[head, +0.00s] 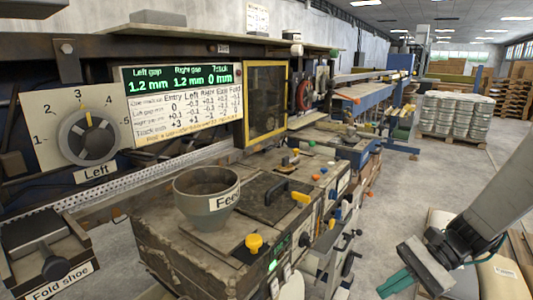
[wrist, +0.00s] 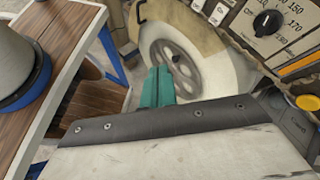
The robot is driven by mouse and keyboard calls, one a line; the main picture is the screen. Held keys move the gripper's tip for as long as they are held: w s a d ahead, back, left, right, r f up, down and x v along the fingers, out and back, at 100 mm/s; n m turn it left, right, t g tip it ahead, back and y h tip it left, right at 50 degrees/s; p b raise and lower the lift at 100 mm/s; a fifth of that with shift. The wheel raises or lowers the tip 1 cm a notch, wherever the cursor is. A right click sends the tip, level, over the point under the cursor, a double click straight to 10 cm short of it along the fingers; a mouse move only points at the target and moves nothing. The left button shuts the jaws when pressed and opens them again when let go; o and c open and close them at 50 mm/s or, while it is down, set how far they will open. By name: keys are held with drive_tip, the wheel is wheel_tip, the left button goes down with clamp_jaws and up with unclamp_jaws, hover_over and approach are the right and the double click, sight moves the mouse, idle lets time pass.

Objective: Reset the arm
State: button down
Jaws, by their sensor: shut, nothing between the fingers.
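My gripper (head: 396,282) hangs at the lower right in the head view, to the right of the machine and apart from it. Its teal fingers are shut together with nothing between them. In the wrist view the shut teal fingers (wrist: 157,87) show at the centre, in front of a pale spoked wheel (wrist: 185,65). They seem clear of the wheel, though the exact gap cannot be told. My grey arm comes in from the right edge of the head view.
The machine carries a Feed cup (head: 207,197), a Left dial (head: 88,138), a readout panel (head: 180,80) and a Fold shoe (head: 52,267). A pale sack (head: 490,270) lies near my arm. Wrapped pails (head: 455,115) stand farther back. Grey floor lies between.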

drive_tip(key=s+d+r+n+t+h, duration=0.1)
drive_tip(key=s+r+n+t+h, duration=0.2)
drive_tip(key=s+r+n+h, duration=0.8)
drive_tip(key=shift+s+r+n, duration=0.5)
drive_tip(key=shift+s+r, duration=0.4)
drive_tip(key=shift+s, duration=0.8)
drive_tip(key=shift+d, duration=0.1)
